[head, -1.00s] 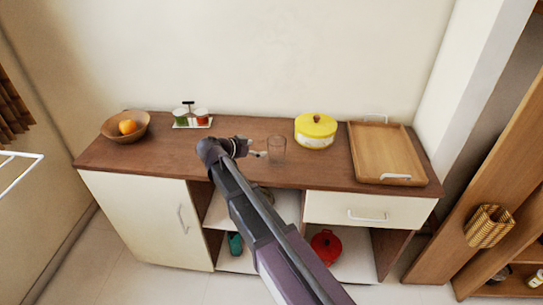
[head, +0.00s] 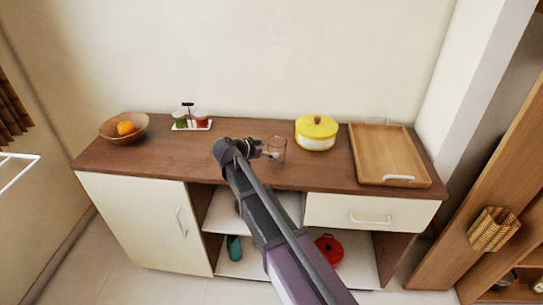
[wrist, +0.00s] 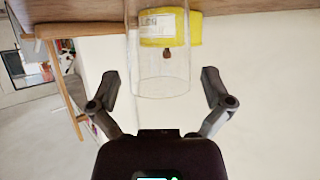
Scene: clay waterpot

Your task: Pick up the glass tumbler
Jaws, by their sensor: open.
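The glass tumbler (head: 277,149) stands on the wooden top of the sideboard, left of the yellow pot. My gripper (head: 268,153) is at the tumbler's left side in the head view, its fingers small and partly overlapping the glass. In the wrist view, which is upside down, the clear tumbler (wrist: 160,75) lies between the two open fingers of my gripper (wrist: 160,88). There is a gap on both sides of the glass, and neither finger visibly touches it.
The yellow lidded pot (head: 316,133) stands right of the tumbler. A wooden tray (head: 385,152) is farther right. A condiment rack (head: 192,122) and a bowl (head: 138,135) with an orange (head: 126,128) are at the left. The sideboard top (head: 175,160) is clear between them and my gripper.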

